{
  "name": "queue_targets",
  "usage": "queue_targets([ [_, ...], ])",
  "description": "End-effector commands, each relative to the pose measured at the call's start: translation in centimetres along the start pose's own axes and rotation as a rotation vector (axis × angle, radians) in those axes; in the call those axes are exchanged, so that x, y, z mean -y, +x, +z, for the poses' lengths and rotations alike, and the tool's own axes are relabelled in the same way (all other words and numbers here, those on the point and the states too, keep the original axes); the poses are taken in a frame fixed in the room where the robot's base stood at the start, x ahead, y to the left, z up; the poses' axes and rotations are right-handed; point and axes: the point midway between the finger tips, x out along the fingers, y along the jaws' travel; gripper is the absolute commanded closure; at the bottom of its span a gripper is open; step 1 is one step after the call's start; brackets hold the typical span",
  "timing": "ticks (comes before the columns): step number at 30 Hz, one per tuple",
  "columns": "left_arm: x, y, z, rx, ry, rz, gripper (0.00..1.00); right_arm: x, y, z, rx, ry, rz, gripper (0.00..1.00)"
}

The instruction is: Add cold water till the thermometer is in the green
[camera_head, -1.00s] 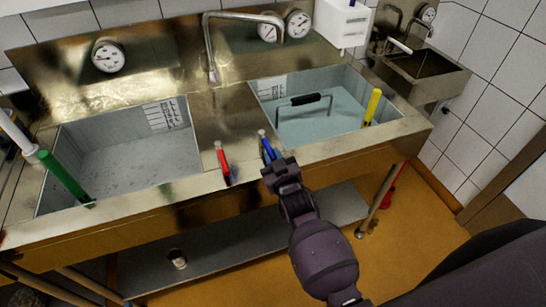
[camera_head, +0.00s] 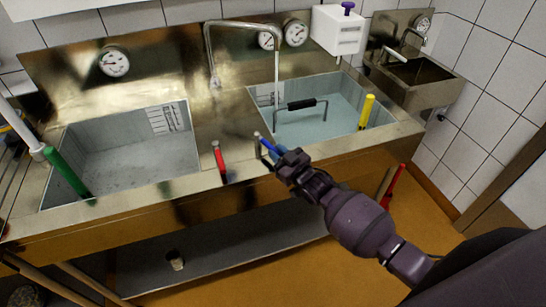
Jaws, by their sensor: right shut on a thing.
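My right gripper (camera_head: 280,157) is shut on the blue lever (camera_head: 268,146) on the front ledge between the two basins. The red lever (camera_head: 219,160) stands to its left, apart from the gripper. The tall spout (camera_head: 240,25) is over the right basin, and a thin stream of water (camera_head: 276,75) falls from it. The right basin (camera_head: 345,88) holds bluish water (camera_head: 335,122). Two round dials (camera_head: 268,39) and (camera_head: 295,33) are on the back panel behind it; their needles and any green band are too small to read. My left gripper is out of view.
The left basin (camera_head: 125,160) has a green-handled stick (camera_head: 67,174) in it. A black handle (camera_head: 301,104) and a yellow stick (camera_head: 366,111) stand in the right basin. A white box (camera_head: 338,28), a third dial (camera_head: 113,61) and a small sink (camera_head: 420,80) are behind.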

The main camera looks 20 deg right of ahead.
Motion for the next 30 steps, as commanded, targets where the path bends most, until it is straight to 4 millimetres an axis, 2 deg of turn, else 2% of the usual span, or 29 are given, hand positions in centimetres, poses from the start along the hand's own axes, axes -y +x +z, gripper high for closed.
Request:
queue_targets([
  [15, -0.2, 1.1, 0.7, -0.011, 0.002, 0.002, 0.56, -2.3, 0.3, 0.5, -0.045, -0.005, -0.217, 1.00],
  [30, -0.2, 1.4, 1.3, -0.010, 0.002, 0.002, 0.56, -2.9, 0.5, 0.5, -0.061, -0.001, -0.287, 1.00],
])
